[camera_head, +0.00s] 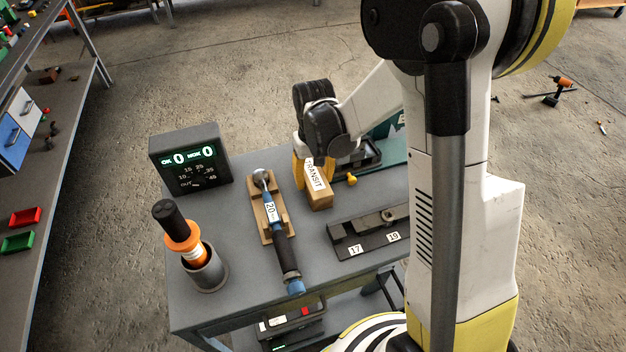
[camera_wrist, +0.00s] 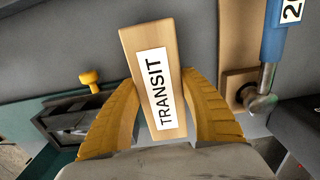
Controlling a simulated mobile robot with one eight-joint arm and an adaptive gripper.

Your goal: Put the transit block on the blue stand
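The transit block (camera_head: 319,192) is a light wooden block with a white TRANSIT label, in the middle of the grey table. In the wrist view the block (camera_wrist: 149,55) lies between the two yellow fingers of my gripper (camera_wrist: 157,85). Both fingertips appear to touch its sides, so my gripper looks shut on it. In the head view my gripper (camera_head: 301,170) is behind the block and partly hidden by it. I cannot tell whether the block rests on the table or is slightly above it. No blue stand can be made out in either view.
A torque wrench (camera_head: 276,225) lies on a wooden cradle (camera_head: 262,192) left of the block. A dark rack (camera_head: 365,235) marked 17 and 19 is to the right. A counter display (camera_head: 190,160) and a grey cup (camera_head: 207,272) with an orange-black tool stand at the left.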

